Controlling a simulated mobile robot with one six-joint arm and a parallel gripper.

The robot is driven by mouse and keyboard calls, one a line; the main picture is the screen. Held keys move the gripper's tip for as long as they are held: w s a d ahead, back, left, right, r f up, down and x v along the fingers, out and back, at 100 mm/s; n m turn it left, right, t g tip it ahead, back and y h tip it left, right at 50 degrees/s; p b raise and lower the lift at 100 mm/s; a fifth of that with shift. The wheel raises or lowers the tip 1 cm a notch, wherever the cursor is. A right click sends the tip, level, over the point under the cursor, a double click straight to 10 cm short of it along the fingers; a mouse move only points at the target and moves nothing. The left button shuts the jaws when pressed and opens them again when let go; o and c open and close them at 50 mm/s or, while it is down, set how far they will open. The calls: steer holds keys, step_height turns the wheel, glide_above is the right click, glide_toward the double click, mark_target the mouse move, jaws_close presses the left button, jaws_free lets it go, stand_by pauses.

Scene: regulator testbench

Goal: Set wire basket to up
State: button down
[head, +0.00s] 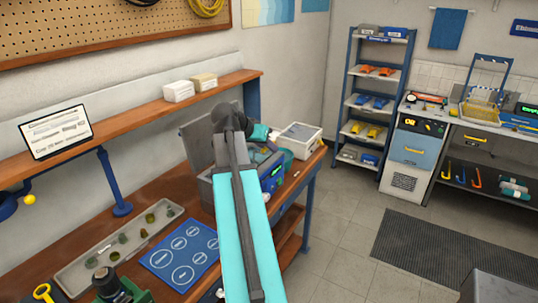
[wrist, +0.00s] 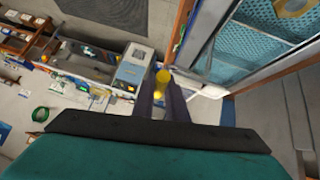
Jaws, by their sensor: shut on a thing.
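My gripper (wrist: 163,90) shows in the wrist view with its two dark fingers shut on a small yellow handle (wrist: 162,77). A blue-green mesh surface (wrist: 235,52), which looks like the wire basket, lies at the upper right inside a metal-edged tank. The frames do not show how the yellow handle joins the mesh. In the head view a grey machine with a raised lid (head: 199,140) and a blue front panel (head: 272,178) stands on the wooden bench. My arm crosses in front of it and hides its middle and my fingertips.
A white open box (head: 300,137) stands just right of the machine. A grey tray of small parts (head: 120,245) and a blue mat (head: 180,252) lie on the bench at left. A shelf rack (head: 375,98) stands at the back.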

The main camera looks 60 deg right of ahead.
steer(key=shift+d+r, duration=0.1)
steer(key=shift+r, duration=0.6)
steer(key=c, duration=1.8)
jaws_free()
steer(key=shift+r, duration=0.1)
steer(key=shift+o, duration=0.2)
steer(key=shift+a, duration=0.2)
steer(key=shift+w+a+r, duration=0.1)
steer(key=shift+a+r, duration=0.2)
steer(key=shift+a, duration=0.05)
steer(key=b+v, duration=0.3)
steer(key=v, duration=0.9)
steer(key=shift+a+r, duration=0.2)
steer(key=shift+f, duration=0.1)
